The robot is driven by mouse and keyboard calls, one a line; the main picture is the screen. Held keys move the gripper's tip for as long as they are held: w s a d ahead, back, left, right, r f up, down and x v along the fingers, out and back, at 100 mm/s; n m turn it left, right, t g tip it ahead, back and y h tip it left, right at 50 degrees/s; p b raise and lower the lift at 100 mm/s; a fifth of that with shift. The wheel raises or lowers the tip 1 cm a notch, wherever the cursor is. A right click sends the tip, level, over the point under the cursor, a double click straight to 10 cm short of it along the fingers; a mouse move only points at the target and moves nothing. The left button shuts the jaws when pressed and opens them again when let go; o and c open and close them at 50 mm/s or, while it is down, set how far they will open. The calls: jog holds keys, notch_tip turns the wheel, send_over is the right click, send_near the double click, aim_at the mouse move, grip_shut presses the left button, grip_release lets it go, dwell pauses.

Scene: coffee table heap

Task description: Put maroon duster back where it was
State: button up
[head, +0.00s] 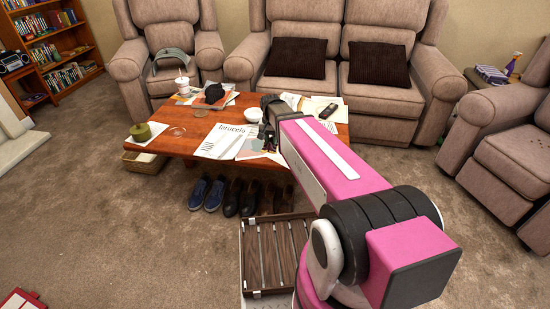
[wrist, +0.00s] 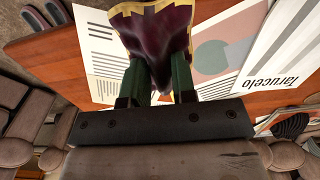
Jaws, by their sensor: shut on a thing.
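The maroon duster (wrist: 160,36), a cloth with a yellowish edge, shows at the top middle of the wrist view. My gripper (wrist: 158,78) is shut on it, with a green finger on each side. In the head view my gripper (head: 268,132) is over the right half of the wooden coffee table (head: 190,143). My arm and gripper mostly hide the duster there. The duster is above printed sheets; I cannot tell whether it touches them.
A Tarucelo magazine (head: 222,141), a white bowl (head: 253,115), a remote (head: 328,111), a black cap (head: 214,93), a cup (head: 182,86) and a green tin (head: 140,132) crowd the tabletop. Several shoes (head: 233,196) and a slatted wooden rack (head: 268,257) are on the floor in front.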

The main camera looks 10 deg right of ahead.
jog(key=shift+a, duration=0.3)
jog(key=shift+w+d+f, duration=0.15)
jog(key=shift+w+f, duration=0.1)
jog(key=shift+w, duration=0.05)
jog(key=w+d+f, duration=0.2)
jog(key=d, duration=0.1)
jog(key=w+d+f, duration=0.4)
jog(key=d, duration=0.1)
jog(key=shift+d+f, duration=0.2)
jog(key=shift+d, duration=0.1)
jog(key=shift+f, duration=2)
jog(key=o, duration=0.8)
jog(key=shift+f, duration=0.15)
jog(key=shift+o, duration=0.2)
